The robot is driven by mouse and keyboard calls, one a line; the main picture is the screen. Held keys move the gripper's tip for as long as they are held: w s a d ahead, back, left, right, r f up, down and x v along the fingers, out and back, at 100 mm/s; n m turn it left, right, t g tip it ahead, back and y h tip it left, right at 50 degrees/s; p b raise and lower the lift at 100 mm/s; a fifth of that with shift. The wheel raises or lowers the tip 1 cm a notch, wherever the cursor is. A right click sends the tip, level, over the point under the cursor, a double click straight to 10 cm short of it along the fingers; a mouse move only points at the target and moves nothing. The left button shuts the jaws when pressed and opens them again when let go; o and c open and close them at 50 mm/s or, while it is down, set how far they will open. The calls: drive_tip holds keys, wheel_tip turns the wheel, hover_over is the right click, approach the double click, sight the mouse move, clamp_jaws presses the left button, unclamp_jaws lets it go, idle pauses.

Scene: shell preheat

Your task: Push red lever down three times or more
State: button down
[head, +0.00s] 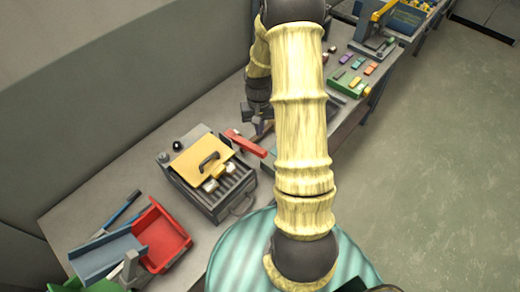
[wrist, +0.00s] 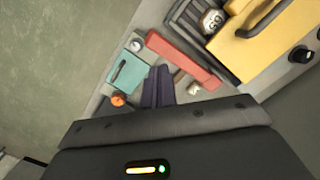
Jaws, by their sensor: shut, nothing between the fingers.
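The red lever (head: 244,142) extends from the right side of a dark slotted machine (head: 226,200) on the bench. It also shows in the wrist view as a red bar (wrist: 182,57). My arm hides part of the bench right of the lever.
A yellow cover with a black handle (head: 200,156) sits on the machine. A red tray (head: 160,238) and a blue piece (head: 104,252) lie at the left. In the wrist view a teal block (wrist: 126,72) and an orange knob (wrist: 118,99) are near the fingers.

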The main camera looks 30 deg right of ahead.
sight(260, 148)
drive_tip(key=f+b, duration=0.1)
drive_tip(key=f, duration=0.1)
drive_tip(key=f+b, duration=0.2)
drive_tip(key=s+f+b, duration=0.1)
drive_tip(key=f, duration=0.1)
drive_tip(key=shift+f+b, duration=0.2)
drive_tip(key=shift+b, duration=0.15)
drive_tip(key=shift+a+f, duration=0.1)
drive_tip(key=shift+a, duration=0.05)
drive_tip(key=shift+f+b, duration=1.6)
drive_tip(key=shift+f, duration=0.65)
drive_tip(key=shift+w, duration=0.1)
drive_tip(key=shift+r, duration=0.1)
